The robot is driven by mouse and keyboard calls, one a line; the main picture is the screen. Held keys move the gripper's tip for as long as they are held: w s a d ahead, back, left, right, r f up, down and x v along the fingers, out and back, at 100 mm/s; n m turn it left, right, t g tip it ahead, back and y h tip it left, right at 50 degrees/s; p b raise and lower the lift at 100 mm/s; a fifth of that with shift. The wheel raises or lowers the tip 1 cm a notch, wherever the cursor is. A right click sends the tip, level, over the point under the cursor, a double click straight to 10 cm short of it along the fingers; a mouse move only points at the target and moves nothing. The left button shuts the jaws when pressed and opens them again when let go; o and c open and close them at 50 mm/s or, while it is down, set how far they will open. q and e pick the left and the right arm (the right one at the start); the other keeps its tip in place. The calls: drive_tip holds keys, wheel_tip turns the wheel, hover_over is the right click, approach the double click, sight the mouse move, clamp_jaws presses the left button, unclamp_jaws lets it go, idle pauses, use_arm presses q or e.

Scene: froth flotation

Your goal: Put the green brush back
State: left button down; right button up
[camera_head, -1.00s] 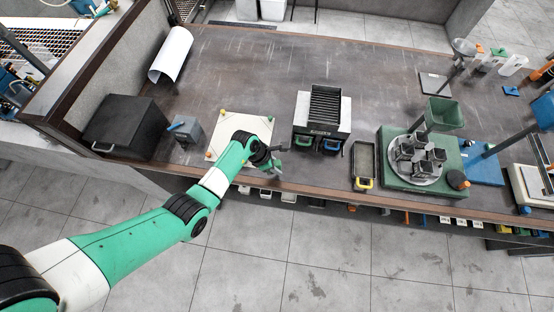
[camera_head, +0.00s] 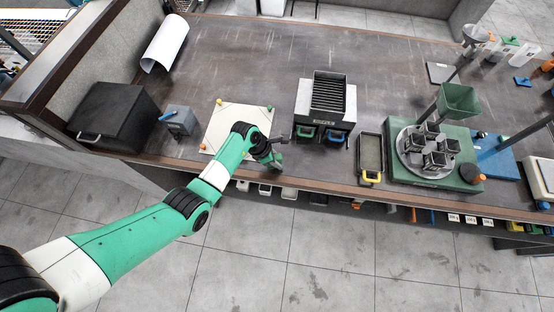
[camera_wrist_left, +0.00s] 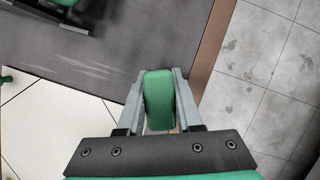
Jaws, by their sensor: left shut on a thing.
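My left gripper (camera_head: 275,161) is over the front of the bench, beside the front right corner of the white square mat (camera_head: 222,139). In the left wrist view, my left gripper (camera_wrist_left: 160,80) is shut on the green brush (camera_wrist_left: 158,98). Its green block shows between the two grey fingers; its bristles cannot be made out. In the head view the brush is too small and hidden to tell apart. A small grey box (camera_head: 182,124) with a blue-handled thing (camera_head: 168,115) stands left of the mat. My right gripper is not in view.
A black case (camera_head: 115,112) stands at the left. A slotted splitter with a green and a blue pan (camera_head: 334,135) is right of the mat. Beyond it are a narrow tray (camera_head: 370,152) and a green-based carousel (camera_head: 450,178).

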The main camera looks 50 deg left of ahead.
use_arm(q)
drive_tip(key=c, duration=0.6)
unclamp_jaws()
drive_tip(key=p+v, duration=0.4)
drive_tip(key=v, duration=0.8)
drive_tip(key=shift+r+p, duration=0.15)
drive_tip(key=shift+p, duration=0.2)
drive_tip(key=shift+w, duration=0.1)
